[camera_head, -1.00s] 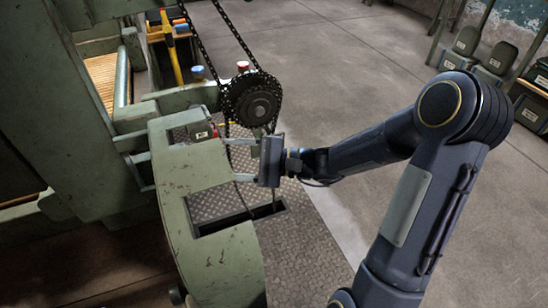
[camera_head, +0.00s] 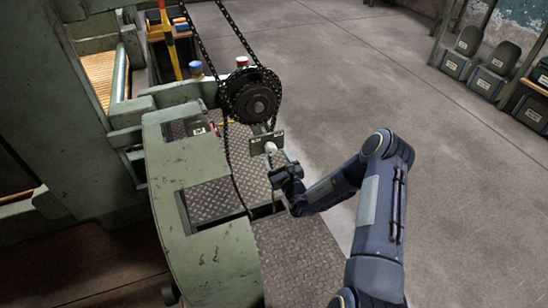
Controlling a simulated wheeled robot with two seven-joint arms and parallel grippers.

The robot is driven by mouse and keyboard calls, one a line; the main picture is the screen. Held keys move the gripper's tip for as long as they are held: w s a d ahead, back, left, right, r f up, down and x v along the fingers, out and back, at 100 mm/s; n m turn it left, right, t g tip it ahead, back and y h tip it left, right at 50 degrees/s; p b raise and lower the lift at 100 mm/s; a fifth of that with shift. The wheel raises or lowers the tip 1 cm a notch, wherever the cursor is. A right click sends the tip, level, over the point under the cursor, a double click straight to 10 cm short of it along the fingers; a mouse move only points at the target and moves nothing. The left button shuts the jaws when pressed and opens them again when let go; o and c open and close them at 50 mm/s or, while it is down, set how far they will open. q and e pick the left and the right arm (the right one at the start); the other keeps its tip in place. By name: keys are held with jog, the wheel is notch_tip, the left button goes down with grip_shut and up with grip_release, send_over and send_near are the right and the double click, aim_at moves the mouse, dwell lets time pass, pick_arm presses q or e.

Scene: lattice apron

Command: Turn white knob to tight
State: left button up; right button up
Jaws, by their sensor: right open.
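The white knob (camera_head: 270,147) is small and sits on a grey-green bracket plate (camera_head: 258,143) just below the chain sprocket. My right gripper (camera_head: 274,163) is just below the knob, with its wrist coming in from the lower right. Its jaws are open. They are small in the picture, and I cannot tell whether they touch the knob. The knob's markings are too small to read. My left gripper is not in view.
A dark sprocket (camera_head: 254,100) with a hanging chain is just above the knob. The green machine frame (camera_head: 190,160) and a slotted tread-plate floor lie left and below. Red and blue caps top the frame behind. Open concrete floor (camera_head: 380,80) is to the right.

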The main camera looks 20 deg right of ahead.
jog(key=shift+w, duration=1.2)
jog(key=c, duration=1)
